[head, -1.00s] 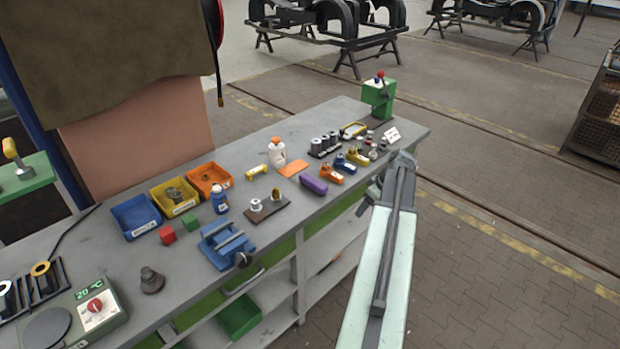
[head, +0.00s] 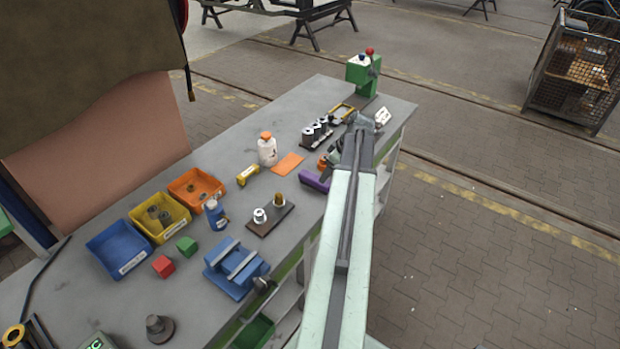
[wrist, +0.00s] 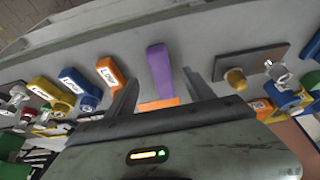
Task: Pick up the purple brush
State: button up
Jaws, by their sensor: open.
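The purple brush (head: 313,180) lies on the grey bench near its front edge, its right end hidden behind my arm. In the wrist view the purple brush (wrist: 159,70) shows as a long purple block standing nearly upright in the picture, between the fingers. My gripper (wrist: 160,78) is open, with one finger on each side of the brush and visible gaps to both. In the head view my gripper (head: 334,165) is over the bench beside the brush, its fingers partly hidden by the arm.
An orange sheet (head: 287,164) lies just behind the brush. In the wrist view, labelled orange (wrist: 106,73), blue (wrist: 80,82) and yellow (wrist: 50,90) items lie left of it. A dark plate (wrist: 252,66) with metal parts lies right. A white bottle (head: 267,150) stands farther back.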

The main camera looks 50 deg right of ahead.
aim_at(315, 182)
jog(key=b+x, duration=0.7)
jog(key=x, duration=0.1)
jog(key=shift+s+f, duration=0.1)
jog(key=shift+s, duration=0.25)
jog(key=shift+r, duration=0.2)
grip_shut()
jog(key=shift+r, duration=0.1)
